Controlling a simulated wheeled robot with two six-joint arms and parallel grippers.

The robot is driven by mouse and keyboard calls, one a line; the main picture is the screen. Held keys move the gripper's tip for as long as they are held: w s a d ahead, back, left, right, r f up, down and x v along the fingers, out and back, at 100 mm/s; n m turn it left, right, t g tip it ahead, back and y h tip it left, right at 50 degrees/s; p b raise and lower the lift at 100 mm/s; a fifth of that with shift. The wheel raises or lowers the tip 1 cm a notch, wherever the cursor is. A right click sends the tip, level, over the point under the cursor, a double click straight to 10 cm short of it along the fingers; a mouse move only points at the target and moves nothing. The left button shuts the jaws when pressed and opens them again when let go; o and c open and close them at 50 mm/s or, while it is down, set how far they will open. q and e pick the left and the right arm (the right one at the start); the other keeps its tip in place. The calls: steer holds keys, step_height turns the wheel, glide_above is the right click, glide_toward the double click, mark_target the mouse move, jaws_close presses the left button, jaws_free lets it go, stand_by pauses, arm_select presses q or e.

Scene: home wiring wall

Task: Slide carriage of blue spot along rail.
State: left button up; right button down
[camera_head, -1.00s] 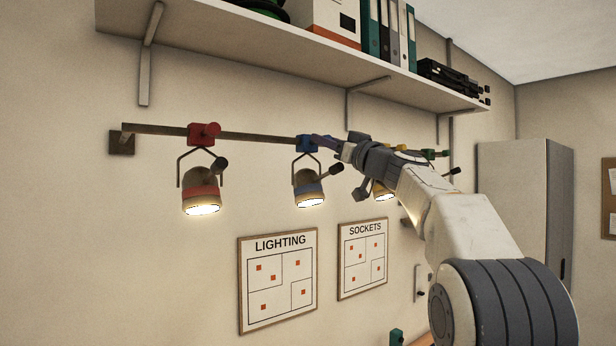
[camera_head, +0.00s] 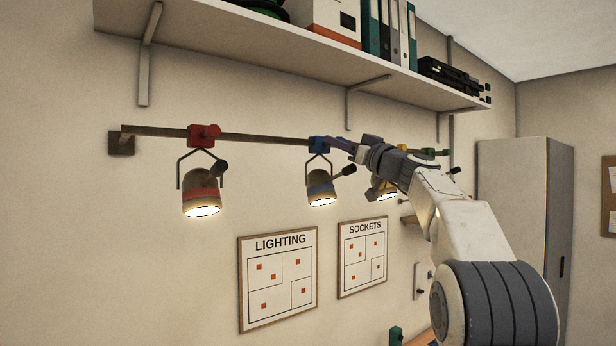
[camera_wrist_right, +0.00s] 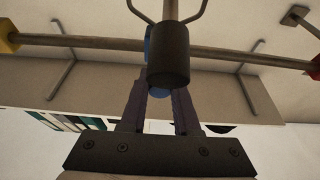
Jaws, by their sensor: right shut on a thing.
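The blue carriage (camera_head: 318,144) sits on the rail (camera_head: 262,138), with the blue-banded spot (camera_head: 321,188) hanging lit below it. My right gripper (camera_head: 332,143) is shut on the blue carriage from the right. In the right wrist view the two fingers of my right gripper (camera_wrist_right: 158,105) reach up to the blue carriage (camera_wrist_right: 150,45), which is mostly hidden behind a dark cylinder (camera_wrist_right: 168,55). The rail (camera_wrist_right: 100,42) crosses that view. My left gripper is not in view.
The red spot (camera_head: 202,190) hangs to the left, with bare rail between it and the blue one. A yellow-banded spot (camera_head: 384,188) is partly behind my arm on the right. A loaded shelf (camera_head: 300,50) runs above the rail.

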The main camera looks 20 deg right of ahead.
steer(key=shift+w+d+r+p, duration=0.1)
steer(key=shift+w+d+p, duration=0.15)
steer(key=shift+d, duration=0.35)
steer(key=shift+w+d+f+p, duration=0.1)
steer(key=shift+w+d+p, duration=0.15)
steer(key=shift+d, duration=0.35)
steer(key=shift+w+d+r+p, duration=0.15)
steer(key=shift+d+p, duration=0.15)
steer(key=shift+d, duration=0.3)
steer(key=c, duration=0.6)
jaws_free()
steer(key=shift+d, duration=0.1)
steer(key=shift+o, duration=0.2)
steer(key=shift+f, duration=0.2)
